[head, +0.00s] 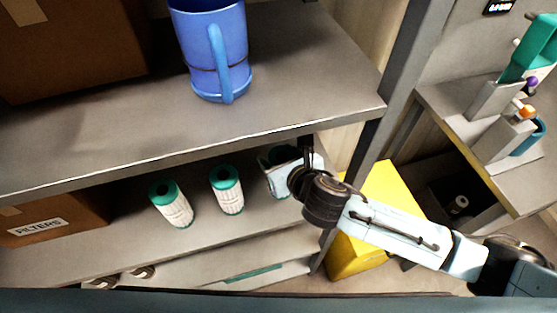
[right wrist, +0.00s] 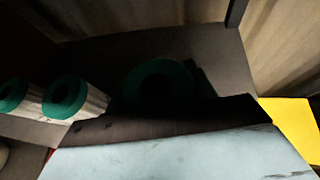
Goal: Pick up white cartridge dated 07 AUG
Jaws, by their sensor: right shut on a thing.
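Three white cartridges with green end caps are on the lower shelf. The left one (head: 175,207) and the middle one (head: 229,193) stand free, and they also show at the left of the right wrist view. The third cartridge (head: 277,181) is at the right, mostly hidden behind my right gripper (head: 296,160). Its green ring-shaped cap (right wrist: 157,84) is dark in the right wrist view, right in front of the gripper. My right gripper is shut on this cartridge; the fingertips are mostly hidden. No date is readable on any cartridge. My left gripper is not in view.
The upper shelf (head: 290,85) overhangs the cartridges and holds a blue jug (head: 212,50). A box marked FILTERS (head: 52,224) sits at the lower left. A grey post (head: 385,105) and a yellow bin (head: 350,255) are close to my right arm.

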